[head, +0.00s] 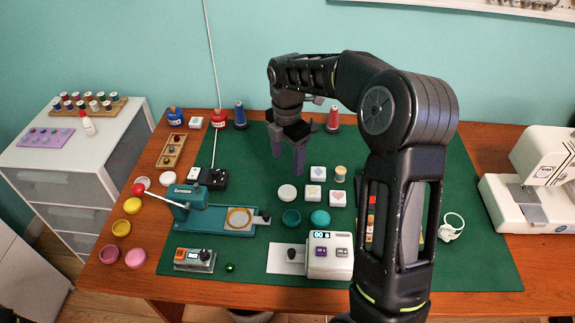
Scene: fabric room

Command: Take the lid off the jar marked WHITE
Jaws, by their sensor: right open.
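No marking that reads WHITE is legible from here. A white round piece (287,193) lies on the green mat, and its top looks closed; I cannot tell whether it is a lidded jar or a loose lid. Another white round piece (168,179) is at the left, beside a pale pot (142,183) partly behind a red knob. My right gripper (287,160) is open and empty, fingers pointing down. In the picture it is just above the white round piece on the mat, apart from it. My left gripper is not in view.
A teal cup (291,218) and teal round piece (320,218) sit in front. White blocks (313,193) are close on the right. A teal press (215,215) stands left. My right arm hides part of the mat.

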